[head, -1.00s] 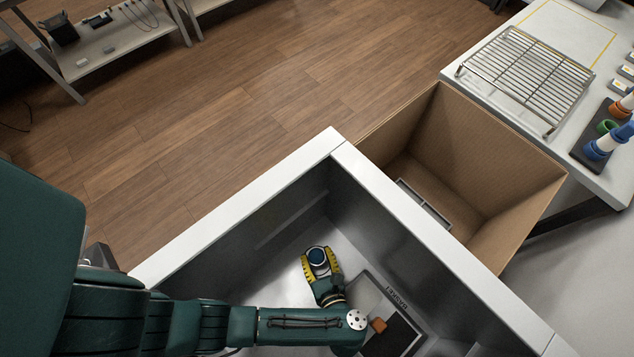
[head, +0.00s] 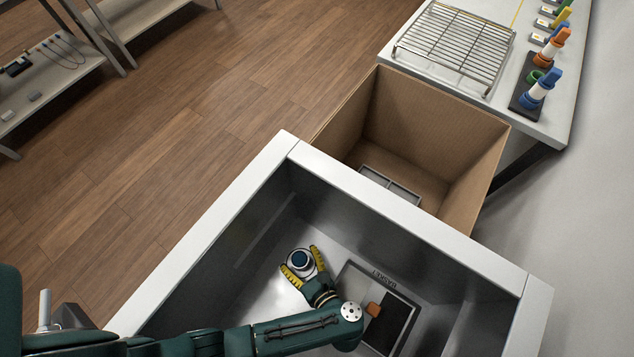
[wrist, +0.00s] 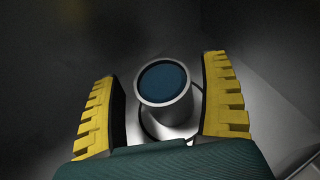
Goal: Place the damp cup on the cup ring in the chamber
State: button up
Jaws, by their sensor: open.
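The cup (head: 300,261), pale-walled with a dark blue inside, stands upright in the grey chamber (head: 345,215). In the wrist view the cup (wrist: 166,88) is between my fingers, with a gap on each side. My gripper (head: 303,257) is open around it, yellow fingers at either side. A thin dark curved line, perhaps the cup ring (wrist: 147,125), shows at the cup's base. The cup hides most of it, so I cannot tell whether the cup is centred on it.
High chamber walls surround the arm. Outside are a cardboard box (head: 410,150), and a table with a wire rack (head: 455,45) and coloured holders.

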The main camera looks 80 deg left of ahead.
jog(key=p+v, duration=0.6)
jog(key=v, duration=0.5)
jog(key=shift+w+d+r, duration=0.2)
jog(key=shift+d, duration=0.05)
